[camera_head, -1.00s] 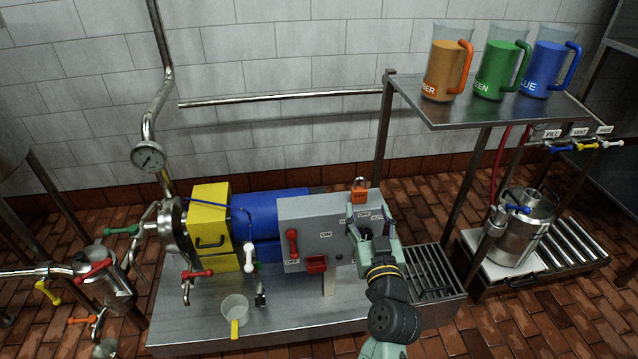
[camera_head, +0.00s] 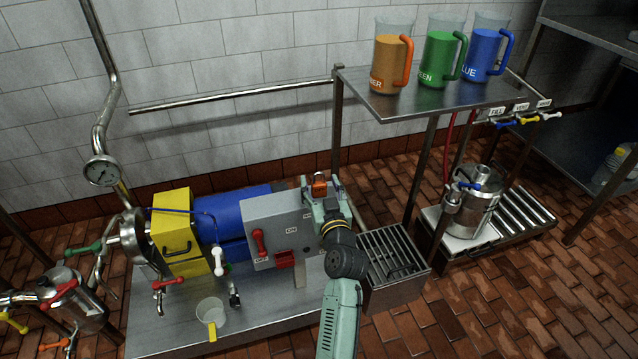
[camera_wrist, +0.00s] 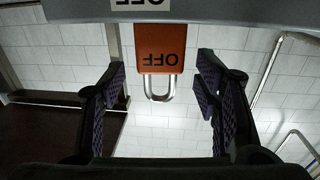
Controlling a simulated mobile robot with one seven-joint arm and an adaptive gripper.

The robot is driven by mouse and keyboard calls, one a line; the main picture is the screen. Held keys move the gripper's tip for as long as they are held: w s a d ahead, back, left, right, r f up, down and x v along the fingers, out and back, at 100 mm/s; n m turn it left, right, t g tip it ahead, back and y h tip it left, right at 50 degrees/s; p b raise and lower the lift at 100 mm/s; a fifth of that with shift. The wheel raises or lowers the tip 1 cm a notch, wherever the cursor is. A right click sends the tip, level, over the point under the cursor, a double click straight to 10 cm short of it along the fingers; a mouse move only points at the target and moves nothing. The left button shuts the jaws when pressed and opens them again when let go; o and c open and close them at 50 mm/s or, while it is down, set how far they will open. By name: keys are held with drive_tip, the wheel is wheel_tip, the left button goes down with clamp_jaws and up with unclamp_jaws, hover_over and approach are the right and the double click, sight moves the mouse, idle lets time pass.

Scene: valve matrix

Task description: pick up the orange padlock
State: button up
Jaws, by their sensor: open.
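The orange padlock (camera_head: 319,184) stands at the top edge of the grey control box (camera_head: 262,212). In the wrist view the padlock (camera_wrist: 160,48) appears upside down, with dark "OFF" lettering and a silver shackle pointing down the picture. My gripper (camera_head: 321,187) is open at the box's top right, with a finger on either side of the padlock. In the wrist view my gripper (camera_wrist: 161,72) shows clear gaps between both fingertips and the padlock. Part of the box face is hidden behind my gripper and wrist.
The box carries a red lever (camera_head: 258,241). A steel shelf (camera_head: 425,100) with orange, green and blue jugs stands right of my arm, its near post close by. A grated drain (camera_head: 392,252) lies below right. A clear cup (camera_head: 211,312) stands on the bench.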

drive_tip(key=shift+w, duration=0.1)
drive_tip(key=shift+c, duration=0.2)
drive_tip(key=c, duration=1.2)
drive_tip(key=shift+c, duration=0.4)
drive_tip(key=shift+r, duration=0.1)
